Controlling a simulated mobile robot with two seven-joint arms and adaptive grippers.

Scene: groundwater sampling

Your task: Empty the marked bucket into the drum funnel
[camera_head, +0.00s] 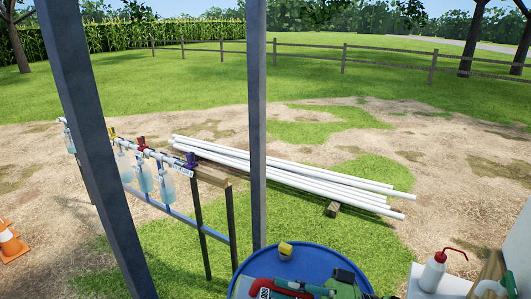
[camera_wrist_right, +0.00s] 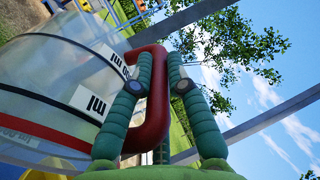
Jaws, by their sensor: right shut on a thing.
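The bucket (camera_wrist_right: 55,85) is a translucent vessel with white labels, a dark line and a red line, and a red handle (camera_wrist_right: 158,110). It lies tilted across the left of the right wrist view. My right gripper (camera_wrist_right: 160,62) is shut on the red handle, with one green finger on each side. In the head view the handle (camera_head: 268,286) and my right gripper (camera_head: 303,288) show at the bottom edge, over the blue drum (camera_head: 318,256). A small yellow piece (camera_head: 285,251) sits at the drum's far rim. I cannot make out the funnel. My left gripper is out of view.
Grey posts (camera_head: 257,120) stand in front. A rack (camera_head: 215,178) with hanging bottles and coloured valves is left of the drum. White pipes (camera_head: 300,178) lie behind. A red-capped bottle (camera_head: 433,272) stands at lower right. An orange cone (camera_head: 9,243) is far left.

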